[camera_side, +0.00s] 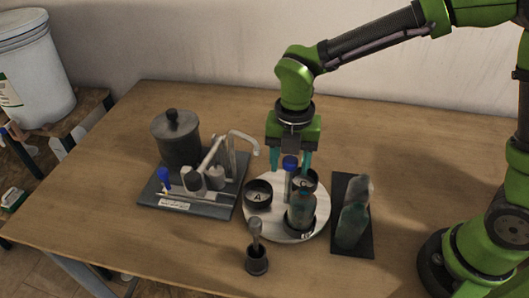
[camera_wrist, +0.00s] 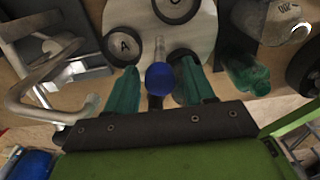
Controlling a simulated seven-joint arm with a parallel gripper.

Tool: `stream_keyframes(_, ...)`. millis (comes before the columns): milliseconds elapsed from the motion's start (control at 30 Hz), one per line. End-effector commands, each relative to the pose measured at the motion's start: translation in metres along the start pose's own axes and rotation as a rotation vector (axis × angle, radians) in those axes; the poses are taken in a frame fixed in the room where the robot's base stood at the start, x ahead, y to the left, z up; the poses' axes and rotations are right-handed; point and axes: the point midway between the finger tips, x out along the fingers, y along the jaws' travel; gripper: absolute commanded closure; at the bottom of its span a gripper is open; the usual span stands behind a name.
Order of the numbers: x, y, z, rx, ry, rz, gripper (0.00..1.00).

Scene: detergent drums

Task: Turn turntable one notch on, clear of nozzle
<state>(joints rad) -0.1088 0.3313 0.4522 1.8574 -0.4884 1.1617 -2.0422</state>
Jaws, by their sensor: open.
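The white round turntable (camera_side: 274,220) lies on the table with dark round cups on it. Cup A (camera_side: 258,196) is at its left and cup C (camera_side: 308,182) at its back right. A green bottle (camera_side: 302,213) stands in a front cup. A post with a blue knob (camera_side: 290,162) rises from the turntable. My gripper (camera_side: 290,167) is open and points down, its teal fingers on either side of the knob. The wrist view shows the knob (camera_wrist: 160,78) between the fingers, gaps visible. The curved grey nozzle (camera_side: 253,143) ends behind and above cup A; its exact overlap is unclear.
The nozzle's grey base plate (camera_side: 205,207) carries a dark lidded pot (camera_side: 176,138) and a blue-topped lever (camera_side: 163,177). Bottles lie on a dark mat (camera_side: 364,246) at right. A brush-like tool stands in a dark holder (camera_side: 257,262) in front.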

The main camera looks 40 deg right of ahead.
Motion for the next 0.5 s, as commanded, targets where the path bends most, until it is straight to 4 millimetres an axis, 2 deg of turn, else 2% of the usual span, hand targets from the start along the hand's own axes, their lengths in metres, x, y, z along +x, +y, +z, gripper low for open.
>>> stream_keyframes(500, -0.053, 0.000, 0.001, 0.000, -0.002, 0.002, 0.47)
